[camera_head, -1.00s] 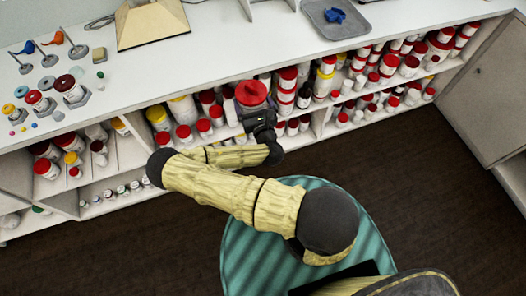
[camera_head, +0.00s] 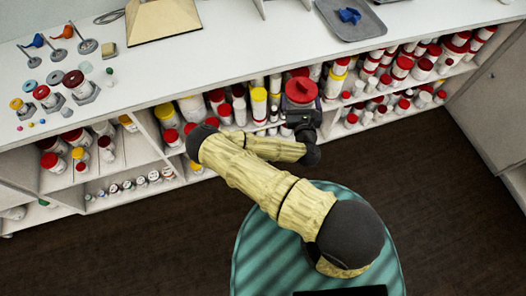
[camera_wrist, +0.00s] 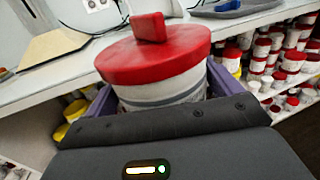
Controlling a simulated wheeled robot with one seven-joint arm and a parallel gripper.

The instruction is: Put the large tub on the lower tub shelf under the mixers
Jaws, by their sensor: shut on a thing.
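The large tub (camera_head: 301,89) has a red lid with a raised red block on top. My gripper (camera_head: 302,104) is shut on it and holds it upright in front of the shelves, near the counter's front edge. In the wrist view, the tub (camera_wrist: 158,62) sits between the purple jaws, and its lower part is hidden behind my gripper's dark body. The shelves (camera_head: 155,150) under the counter hold rows of tubs and jars. I cannot tell which shelf stretch is the lower tub shelf; my arm and the tub hide part of it.
The white counter (camera_head: 235,45) carries a beige hood-like block (camera_head: 165,18), a grey tray (camera_head: 352,20) with a blue item, and several mixers (camera_head: 60,35) and small jars at left. A grey cabinet (camera_head: 488,90) stands at right. The dark floor (camera_head: 430,190) is clear.

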